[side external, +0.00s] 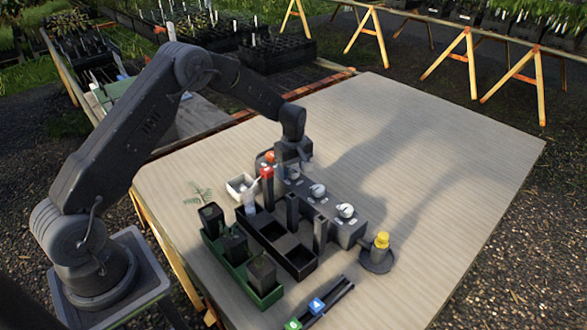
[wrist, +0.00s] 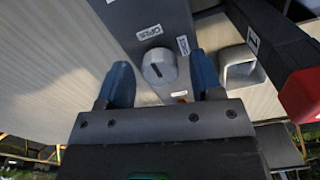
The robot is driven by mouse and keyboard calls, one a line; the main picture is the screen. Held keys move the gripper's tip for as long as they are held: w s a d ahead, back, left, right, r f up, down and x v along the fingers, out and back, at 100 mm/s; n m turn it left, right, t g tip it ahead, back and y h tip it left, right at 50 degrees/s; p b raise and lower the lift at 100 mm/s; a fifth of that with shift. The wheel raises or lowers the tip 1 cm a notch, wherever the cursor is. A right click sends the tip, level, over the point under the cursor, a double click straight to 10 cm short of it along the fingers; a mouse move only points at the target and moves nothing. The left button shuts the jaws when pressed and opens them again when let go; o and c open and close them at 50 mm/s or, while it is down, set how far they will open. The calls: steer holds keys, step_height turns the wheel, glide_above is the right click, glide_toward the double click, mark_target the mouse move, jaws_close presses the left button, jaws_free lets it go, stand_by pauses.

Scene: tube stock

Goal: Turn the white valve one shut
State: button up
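A dark grey valve box (side external: 348,232) stands on the table with several pale knobs on top, two of them plain white knobs (side external: 317,190) (side external: 345,210). In the wrist view one round white knob (wrist: 158,68) with a dark line across it sits on the grey box, with white labels beside it, one reading OPEN. My gripper (wrist: 162,75) is open, its blue fingers apart on either side of that knob in the picture; contact cannot be told. In the side view my gripper (side external: 290,155) is over the far-left end of the box and hides part of it.
A red-topped post (side external: 266,172) stands close to my gripper. A yellow-topped item (side external: 381,241) stands at the right. The table's right side is clear.

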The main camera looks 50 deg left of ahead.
steer(key=c, duration=0.9)
steer(key=shift+m, duration=0.3)
steer(key=m, duration=0.3)
steer(key=shift+m, duration=0.4)
steer(key=m, duration=0.9)
steer(key=shift+m, duration=2.3)
